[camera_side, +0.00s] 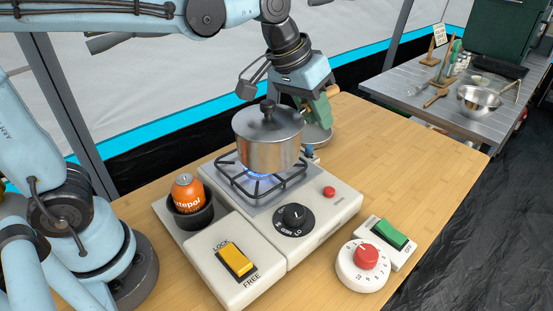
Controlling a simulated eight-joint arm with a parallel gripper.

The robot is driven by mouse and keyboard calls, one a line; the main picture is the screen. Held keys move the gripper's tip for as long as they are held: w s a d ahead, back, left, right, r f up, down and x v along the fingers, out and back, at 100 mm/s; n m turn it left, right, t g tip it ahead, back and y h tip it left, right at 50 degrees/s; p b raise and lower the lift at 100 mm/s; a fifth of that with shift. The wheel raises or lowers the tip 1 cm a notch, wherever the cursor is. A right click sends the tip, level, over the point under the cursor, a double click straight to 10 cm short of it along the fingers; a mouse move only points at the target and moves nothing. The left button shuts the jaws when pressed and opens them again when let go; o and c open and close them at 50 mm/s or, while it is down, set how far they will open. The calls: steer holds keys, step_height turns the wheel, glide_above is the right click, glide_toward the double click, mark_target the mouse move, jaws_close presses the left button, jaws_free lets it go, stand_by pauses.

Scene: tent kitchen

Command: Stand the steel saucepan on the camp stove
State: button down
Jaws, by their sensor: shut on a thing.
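The steel saucepan (268,150), with a lid and dark knob, is upright over the burner of the camp stove (322,208). I cannot tell whether its base touches the black pan support (232,182) or is slightly above it. A blue flame (257,174) shows under the pan. My gripper (320,104) is behind and right of the pan, shut on its handle. The handle's wooden end (333,90) sticks out past the green fingers. The pan's far side and most of the handle are hidden.
An orange gas canister (187,194) sits in a dark holder at the stove's left. The stove has a yellow lever (237,260), black knob (294,216) and red button (329,192). A red-knobbed timer (364,268) and green switch (389,235) are right. The tabletop (400,150) at right is clear.

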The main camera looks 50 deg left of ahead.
steer(key=shift+w+a+f, duration=1)
steer(key=shift+a+f, duration=0.7)
steer(key=shift+f, duration=0.1)
steer(key=shift+w+a+f, duration=0.95)
steer(key=shift+a+f, duration=0.7)
steer(key=shift+f, duration=0.2)
steer(key=shift+w+a+f, duration=1)
steer(key=shift+a+f, duration=0.7)
steer(key=shift+f, duration=0.1)
steer(key=shift+f, duration=0.1)
steer(key=c, duration=0.9)
jaws_free()
steer(key=shift+c, duration=0.2)
steer(key=v, duration=1.2)
